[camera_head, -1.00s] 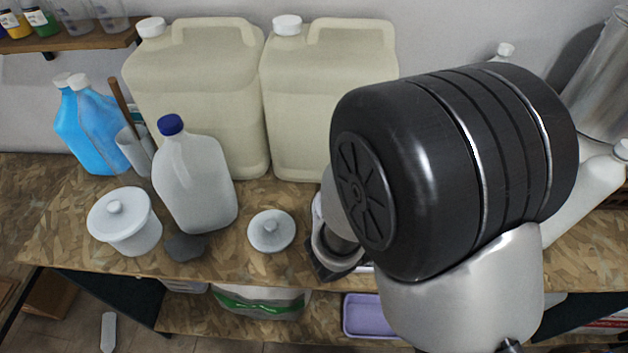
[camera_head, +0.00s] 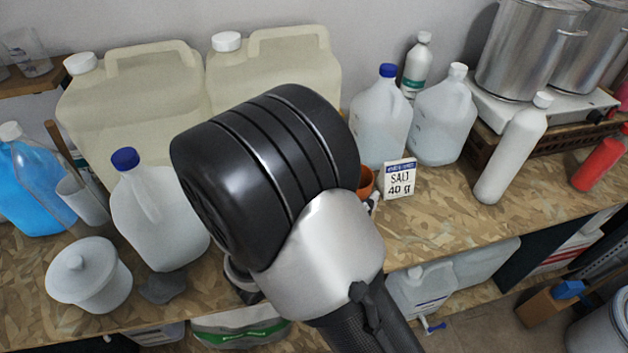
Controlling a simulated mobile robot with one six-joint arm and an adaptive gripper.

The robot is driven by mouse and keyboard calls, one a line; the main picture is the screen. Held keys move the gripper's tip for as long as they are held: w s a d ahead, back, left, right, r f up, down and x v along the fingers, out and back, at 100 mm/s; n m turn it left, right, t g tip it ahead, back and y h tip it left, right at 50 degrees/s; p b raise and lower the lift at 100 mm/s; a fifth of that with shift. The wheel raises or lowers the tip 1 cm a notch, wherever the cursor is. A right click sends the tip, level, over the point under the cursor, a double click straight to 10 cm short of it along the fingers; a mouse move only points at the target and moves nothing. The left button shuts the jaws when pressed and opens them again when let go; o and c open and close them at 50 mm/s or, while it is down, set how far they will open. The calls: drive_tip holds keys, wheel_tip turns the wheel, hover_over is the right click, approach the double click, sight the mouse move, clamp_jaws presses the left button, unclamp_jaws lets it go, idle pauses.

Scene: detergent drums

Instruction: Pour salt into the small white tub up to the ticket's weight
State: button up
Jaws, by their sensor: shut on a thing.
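The large black joint and silver link of my arm cover the middle of the view. My gripper is hidden behind them, with whatever it holds. Part of a brown-orange cup (camera_head: 367,182) shows behind the arm, beside the ticket. A dark object (camera_head: 240,279) is partly visible below the arm; I cannot tell what it is. No salt is visible.
Two large cream canisters (camera_head: 130,115) and a blue-capped jug (camera_head: 160,218) stand left. A dark lump (camera_head: 160,287) lies by the jug. Jugs (camera_head: 378,120) stand behind the ticket. A white bottle (camera_head: 511,150) and steel pots (camera_head: 525,55) are right. The bench's right front is clear.

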drive_tip(key=shift+w+a+r+n+p, duration=0.2)
drive_tip(key=shift+w+a+n+p, duration=0.1)
drive_tip(key=shift+n+p, duration=0.6)
drive_tip(key=shift+w+a+r+n+p, duration=0.2)
drive_tip(key=shift+w+a+n+p, duration=0.1)
drive_tip(key=shift+n+p, duration=0.55)
drive_tip(key=shift+w+a+r+n+p, duration=0.15)
drive_tip(key=shift+a+r+n+p, duration=0.05)
drive_tip(key=shift+n+p, duration=0.3)
drive_tip(key=n+p, duration=0.3)
drive_tip(key=n, duration=0.1)
drive_tip(key=w+a+r+n+p, duration=0.1)
drive_tip(key=n+p, duration=0.2)
drive_tip(key=n, duration=0.1)
drive_tip(key=w+a+r+n+p, duration=0.1)
drive_tip(key=n+p, duration=0.3)
drive_tip(key=shift+n, duration=0.35)
drive_tip(key=shift+w+a+f+n+p, duration=0.1)
drive_tip(key=shift+n+p, duration=0.25)
drive_tip(key=shift+n, duration=0.15)
drive_tip(key=shift+w+a+f+n+p, duration=0.1)
drive_tip(key=shift+n+p, duration=0.25)
drive_tip(key=shift+n, duration=0.15)
drive_tip(key=shift+w+a+r+n+p, duration=0.25)
drive_tip(key=shift+r+n+p, duration=0.1)
drive_tip(key=shift+n+p, duration=0.6)
idle(2.2)
